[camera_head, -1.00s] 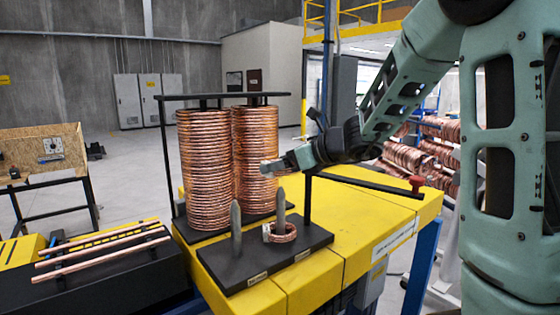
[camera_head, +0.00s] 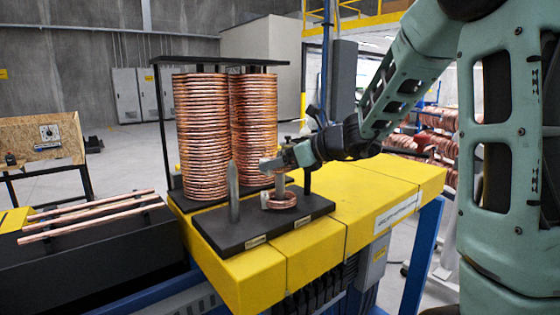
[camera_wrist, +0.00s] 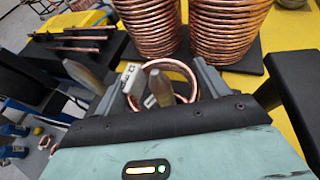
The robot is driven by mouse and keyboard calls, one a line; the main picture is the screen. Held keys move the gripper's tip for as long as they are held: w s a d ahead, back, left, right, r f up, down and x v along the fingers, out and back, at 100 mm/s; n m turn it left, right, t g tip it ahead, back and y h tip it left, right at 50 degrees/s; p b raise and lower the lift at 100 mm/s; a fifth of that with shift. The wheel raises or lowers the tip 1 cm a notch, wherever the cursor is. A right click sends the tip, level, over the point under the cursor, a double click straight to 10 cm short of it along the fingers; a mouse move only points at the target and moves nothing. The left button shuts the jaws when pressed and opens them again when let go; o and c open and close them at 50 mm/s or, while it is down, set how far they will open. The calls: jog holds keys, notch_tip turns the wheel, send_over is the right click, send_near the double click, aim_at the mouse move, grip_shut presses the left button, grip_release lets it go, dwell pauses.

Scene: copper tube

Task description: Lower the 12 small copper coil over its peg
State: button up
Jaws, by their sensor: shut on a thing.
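My gripper (camera_head: 273,164) is shut on a small copper coil (camera_wrist: 174,63), which shows as a ring between the fingers in the wrist view. In that view the rounded grey peg (camera_wrist: 160,88) stands inside the ring's outline. In the head view the gripper is at the upper part of the right peg (camera_head: 280,183) and hides its tip. I cannot tell how far the held coil surrounds the peg.
A bare left peg (camera_head: 234,190) stands beside it on the black base (camera_head: 240,232). Two tall copper coil stacks (camera_head: 201,135) stand close behind, under a black bar (camera_head: 215,61). The yellow table (camera_head: 385,185) is clear to the right. Copper tubes (camera_head: 92,218) lie at left.

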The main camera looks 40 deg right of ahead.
jog(key=o, duration=1.1)
